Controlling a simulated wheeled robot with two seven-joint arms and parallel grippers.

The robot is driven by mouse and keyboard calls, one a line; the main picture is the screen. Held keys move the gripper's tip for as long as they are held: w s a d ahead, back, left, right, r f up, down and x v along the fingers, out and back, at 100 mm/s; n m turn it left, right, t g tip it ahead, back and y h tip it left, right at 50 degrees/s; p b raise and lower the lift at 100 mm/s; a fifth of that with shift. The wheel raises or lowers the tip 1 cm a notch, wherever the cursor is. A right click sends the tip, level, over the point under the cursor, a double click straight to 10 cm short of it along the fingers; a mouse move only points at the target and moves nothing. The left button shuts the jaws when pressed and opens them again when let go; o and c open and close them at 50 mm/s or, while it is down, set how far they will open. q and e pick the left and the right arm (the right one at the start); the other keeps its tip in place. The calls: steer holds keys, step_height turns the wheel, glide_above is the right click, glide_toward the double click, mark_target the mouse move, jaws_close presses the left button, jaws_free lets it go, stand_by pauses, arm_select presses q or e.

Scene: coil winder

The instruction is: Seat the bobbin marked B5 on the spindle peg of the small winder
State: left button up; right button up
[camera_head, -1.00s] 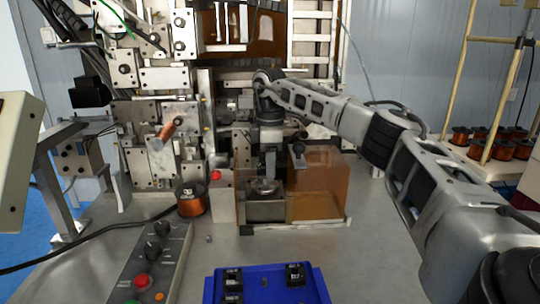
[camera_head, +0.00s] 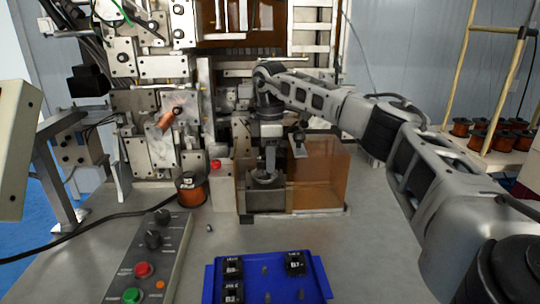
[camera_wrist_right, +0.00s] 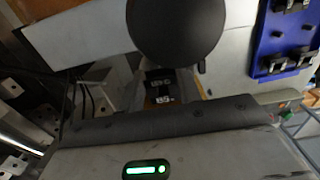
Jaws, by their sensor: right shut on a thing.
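My right gripper (camera_head: 269,168) points down at the front of the small winder, among its amber clear guard (camera_head: 320,180) and grey metal block (camera_head: 266,199). In the right wrist view, the black label of the bobbin marked B5 (camera_wrist_right: 163,99) shows at the gripper, which is shut on it. A dark round shape covers part of that view. In the head view the bobbin is hard to make out. The spindle peg cannot be told apart from the gripper, so I cannot tell whether the bobbin touches it. My left gripper is not in view.
A blue tray (camera_head: 210,287) at the front holds black-topped bobbins (camera_head: 295,263) and bare pegs. A copper bobbin (camera_head: 191,190) stands left of the winder. A control panel (camera_head: 150,258) with buttons lies at the left. Bench surface is clear at the right of the tray.

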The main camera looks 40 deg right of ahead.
steer(key=shift+f, duration=0.65)
steer(key=o, duration=1)
step_height(320, 180, up, 16)
steer(key=shift+f, duration=0.1)
stand_by(0.3)
